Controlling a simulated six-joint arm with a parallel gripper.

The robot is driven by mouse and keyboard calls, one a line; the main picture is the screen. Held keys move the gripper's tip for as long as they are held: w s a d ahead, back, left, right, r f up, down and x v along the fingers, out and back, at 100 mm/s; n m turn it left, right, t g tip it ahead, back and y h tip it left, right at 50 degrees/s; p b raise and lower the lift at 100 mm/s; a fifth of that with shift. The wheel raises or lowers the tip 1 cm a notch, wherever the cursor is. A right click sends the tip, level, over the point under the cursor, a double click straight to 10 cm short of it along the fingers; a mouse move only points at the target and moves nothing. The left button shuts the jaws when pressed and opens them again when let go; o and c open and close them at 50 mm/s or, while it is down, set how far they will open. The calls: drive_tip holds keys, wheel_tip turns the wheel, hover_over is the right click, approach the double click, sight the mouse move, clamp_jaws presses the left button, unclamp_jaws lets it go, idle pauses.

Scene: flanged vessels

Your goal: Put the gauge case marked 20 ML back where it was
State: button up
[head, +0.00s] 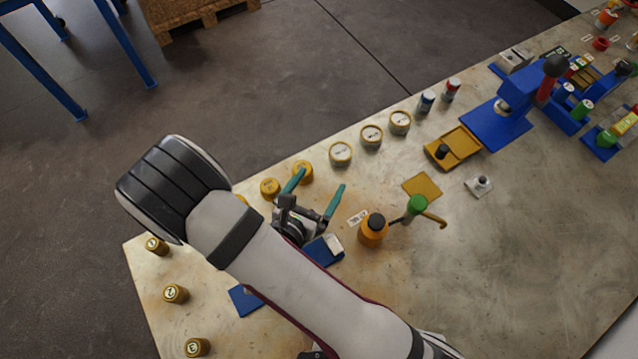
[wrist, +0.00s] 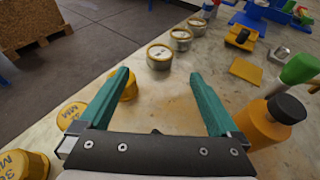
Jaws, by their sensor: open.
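Three round cases with yellow rims and pale printed faces stand in a row along the table's far edge: a near one (head: 340,153), a middle one (head: 371,136) and a far one (head: 400,122). Their print is too small to read, so I cannot tell which is marked 20 ML. In the wrist view the near case (wrist: 160,56) stands beyond my fingertips, apart from them. My gripper (head: 319,184) is open, with nothing between its teal fingers; it also shows in the wrist view (wrist: 161,82).
Yellow-topped pieces (head: 270,187) stand beside my left finger, one (wrist: 129,88) close to it. An orange bottle (head: 373,231) with a dark cap and a green-topped piece (head: 416,205) stand to the right. A yellow square (head: 423,186) lies beyond. The table centre right is clear.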

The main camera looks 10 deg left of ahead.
drive_tip(key=shift+s+r, duration=0.15)
drive_tip(key=shift+s, duration=0.05)
drive_tip(key=d+r+m+g+h, duration=0.6)
drive_tip(key=d+r+m+h, duration=0.3)
drive_tip(key=d+m, duration=0.6)
drive_tip(key=s+d+r+m+g, duration=0.4)
drive_tip(key=s+d+m+g, duration=0.2)
drive_tip(key=d+m, duration=0.1)
drive_tip(key=s+a+r+m+g+y, duration=0.1)
drive_tip(key=s+m+g+y, duration=0.4)
drive_tip(key=s+m+y, duration=0.45)
drive_tip(key=a+r+m+t+y, duration=0.3)
drive_tip(key=a+m, duration=0.3)
drive_tip(key=m, duration=0.2)
drive_tip(key=shift+s+y, duration=0.2)
drive_tip(key=shift+y, duration=0.25)
